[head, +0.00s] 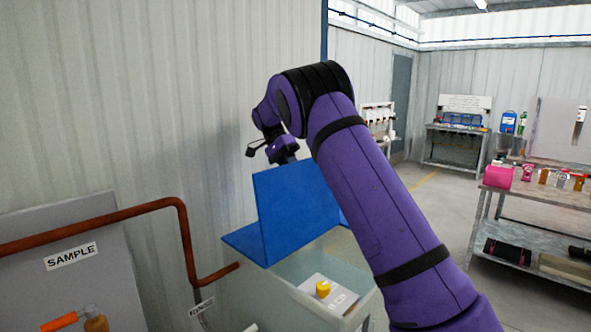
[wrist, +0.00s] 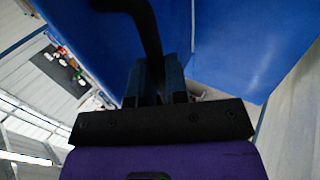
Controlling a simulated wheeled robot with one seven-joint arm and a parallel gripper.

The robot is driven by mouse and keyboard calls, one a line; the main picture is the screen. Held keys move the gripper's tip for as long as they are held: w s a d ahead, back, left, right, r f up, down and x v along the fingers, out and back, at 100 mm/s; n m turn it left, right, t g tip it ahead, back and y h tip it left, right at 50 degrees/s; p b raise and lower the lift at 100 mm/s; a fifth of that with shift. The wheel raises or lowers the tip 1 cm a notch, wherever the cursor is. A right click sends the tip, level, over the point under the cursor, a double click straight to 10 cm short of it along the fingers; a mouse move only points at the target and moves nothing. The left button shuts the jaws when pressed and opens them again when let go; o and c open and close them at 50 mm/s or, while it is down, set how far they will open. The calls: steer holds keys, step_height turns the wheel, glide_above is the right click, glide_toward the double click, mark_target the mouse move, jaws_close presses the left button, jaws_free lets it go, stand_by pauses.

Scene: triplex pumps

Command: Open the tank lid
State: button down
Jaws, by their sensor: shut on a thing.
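The blue tank lid (head: 300,205) stands raised and near upright over the back of the tank (head: 295,268). A flat blue panel (head: 244,241) adjoins it at the lower left. The tank's front part is uncovered, with a white labelled piece and a yellow knob (head: 323,289) visible there. My gripper (wrist: 160,78) is shut on the black lid handle (wrist: 146,25), with the blue lid (wrist: 100,35) filling much of the wrist view. In the head view, my fingertips and the handle are hidden behind the lid.
A corrugated wall (head: 130,110) stands close behind the tank. A brown pipe (head: 182,215) and a grey SAMPLE board (head: 75,275) are at left. At right are a shelf with bottles (head: 535,195) and a far bench (head: 455,145). Floor (head: 425,200) between is clear.

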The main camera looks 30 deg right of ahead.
steer(key=shift+w+a+f, duration=0.1)
steer(key=shift+f, duration=0.25)
steer(key=c, duration=1.1)
jaws_free()
steer(key=shift+r, duration=0.15)
step_height(320, 180, up, 4)
steer(key=shift+f, duration=0.15)
steer(key=s, duration=0.5)
steer(key=s+a+r, duration=0.1)
steer(key=s, duration=0.4)
steer(key=s+a, duration=0.1)
steer(key=s, duration=0.4)
steer(key=shift+s+a+r, duration=0.15)
steer(key=shift+s+a, duration=0.1)
steer(key=shift+s, duration=0.15)
